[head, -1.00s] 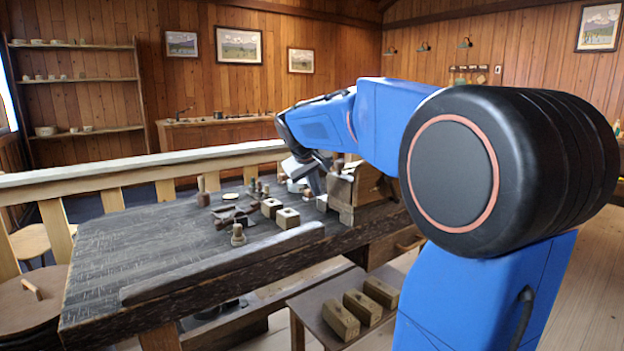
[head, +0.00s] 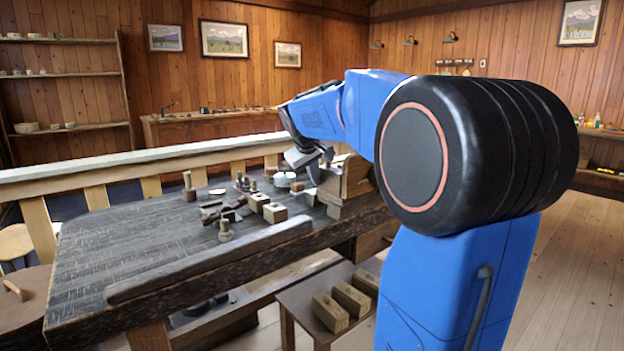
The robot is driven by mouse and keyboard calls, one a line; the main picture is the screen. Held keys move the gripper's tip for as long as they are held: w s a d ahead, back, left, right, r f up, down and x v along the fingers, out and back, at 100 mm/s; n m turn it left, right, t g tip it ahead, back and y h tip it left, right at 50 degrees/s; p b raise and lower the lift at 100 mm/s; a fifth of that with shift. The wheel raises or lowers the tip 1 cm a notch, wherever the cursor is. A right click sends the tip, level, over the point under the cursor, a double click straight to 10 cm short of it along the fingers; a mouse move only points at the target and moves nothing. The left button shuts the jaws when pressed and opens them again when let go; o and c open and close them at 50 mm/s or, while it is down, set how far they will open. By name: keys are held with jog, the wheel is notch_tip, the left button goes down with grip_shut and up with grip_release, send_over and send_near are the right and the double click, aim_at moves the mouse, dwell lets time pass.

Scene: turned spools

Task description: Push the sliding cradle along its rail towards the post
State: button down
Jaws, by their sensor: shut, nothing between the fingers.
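My gripper (head: 324,164) hangs over the far right of the dark workbench (head: 110,245), close to a wooden block-like fixture (head: 347,182). Its fingers are small and partly dark against the fixture, but it looks shut and empty. A pale round piece (head: 284,180) lies just left of it, apart from it as far as I can tell. I cannot surely pick out the sliding cradle, its rail or the post; they may be among the small pieces near the gripper or hidden by the arm.
Two pale blocks (head: 274,212), a spool-like piece (head: 225,231), a dark low piece (head: 220,211) and an upright wooden piece (head: 189,187) stand on the bench. A long bar (head: 210,260) lies along its front edge. The bench's left part is clear.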

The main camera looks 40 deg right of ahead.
jog(key=d, duration=1.4)
jog(key=shift+w+d, duration=0.25)
jog(key=shift+d, duration=0.05)
jog(key=shift+a, duration=0.1)
